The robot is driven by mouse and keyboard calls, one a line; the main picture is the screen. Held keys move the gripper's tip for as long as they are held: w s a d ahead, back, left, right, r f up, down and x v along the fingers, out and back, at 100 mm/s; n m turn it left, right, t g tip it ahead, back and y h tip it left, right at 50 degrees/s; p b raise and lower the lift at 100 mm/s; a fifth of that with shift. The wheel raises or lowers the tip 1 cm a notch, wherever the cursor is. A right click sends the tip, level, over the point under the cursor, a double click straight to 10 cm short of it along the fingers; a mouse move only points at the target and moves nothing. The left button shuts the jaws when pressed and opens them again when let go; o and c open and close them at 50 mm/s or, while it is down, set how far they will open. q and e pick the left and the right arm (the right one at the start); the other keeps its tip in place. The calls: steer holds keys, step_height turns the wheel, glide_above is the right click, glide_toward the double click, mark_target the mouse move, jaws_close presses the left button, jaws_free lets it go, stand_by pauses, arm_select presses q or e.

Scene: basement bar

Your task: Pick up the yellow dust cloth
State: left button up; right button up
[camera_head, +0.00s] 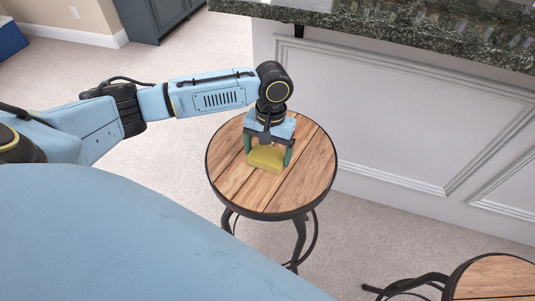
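The yellow dust cloth (266,159) is a small block-like yellow shape on the wooden top of the round stool (225,165). My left gripper (267,157) reaches down over it from above. Its two dark fingers are spread wide, one at the left end of the cloth and one at the right end. I cannot tell whether the fingers touch the cloth. The cloth appears to rest on the stool top. My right gripper is not in view.
A white panelled bar (400,125) with a dark granite counter (400,32) stands just behind and right of the stool. A second wooden stool (500,278) is at the lower right. Carpet (190,50) is clear at the upper left.

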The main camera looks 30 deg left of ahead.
mark_target(268, 153)
arm_select(q)
steer(key=shift+c, duration=0.7)
steer(key=shift+r, duration=0.35)
step_height(268, 153, up, 9)
steer(key=p, duration=0.2)
steer(key=shift+r+p, duration=0.2)
steer(key=shift+p, duration=0.2)
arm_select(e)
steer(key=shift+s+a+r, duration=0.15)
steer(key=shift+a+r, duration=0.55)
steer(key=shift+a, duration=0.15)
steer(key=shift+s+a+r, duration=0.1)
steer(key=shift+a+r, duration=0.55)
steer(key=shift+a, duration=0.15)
